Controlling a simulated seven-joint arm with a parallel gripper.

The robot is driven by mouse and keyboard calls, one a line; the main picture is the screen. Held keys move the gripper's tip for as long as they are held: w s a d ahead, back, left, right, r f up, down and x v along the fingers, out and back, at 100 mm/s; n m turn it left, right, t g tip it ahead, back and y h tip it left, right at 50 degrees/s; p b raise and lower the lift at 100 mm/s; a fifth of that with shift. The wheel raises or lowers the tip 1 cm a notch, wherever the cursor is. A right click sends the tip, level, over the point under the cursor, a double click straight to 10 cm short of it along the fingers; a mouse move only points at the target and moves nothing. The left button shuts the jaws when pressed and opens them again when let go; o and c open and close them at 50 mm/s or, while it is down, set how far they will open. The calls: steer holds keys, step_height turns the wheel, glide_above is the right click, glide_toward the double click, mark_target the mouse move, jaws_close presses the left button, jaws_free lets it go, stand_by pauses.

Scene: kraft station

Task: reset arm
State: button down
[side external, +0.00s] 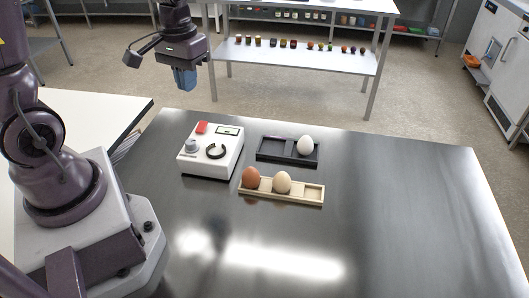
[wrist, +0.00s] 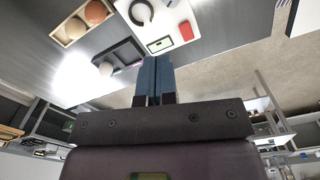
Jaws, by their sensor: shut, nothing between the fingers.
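My gripper (side external: 186,80) hangs in the air, pointing down, above and behind the far left corner of the steel table (side external: 400,220). Its blue fingers are shut with nothing between them, as the wrist view (wrist: 154,65) also shows. It is well apart from everything on the table. My arm rises at the left of the side view.
A white device (side external: 210,165) with a red button, dial and black ring stands on the table. A dark tray (side external: 275,152) holds a white egg (side external: 305,145). A beige tray (side external: 312,192) holds a brown egg (side external: 251,176) and a cream egg (side external: 282,183). The table's right side is clear.

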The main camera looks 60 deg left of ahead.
steer(key=s+d+r+m+t, duration=0.5)
steer(key=s+d+r, duration=0.2)
steer(key=d+r, duration=0.4)
steer(key=shift+s+d+r+m+t, duration=0.2)
steer(key=shift+r+m+t, duration=0.1)
steer(key=shift+r, duration=0.65)
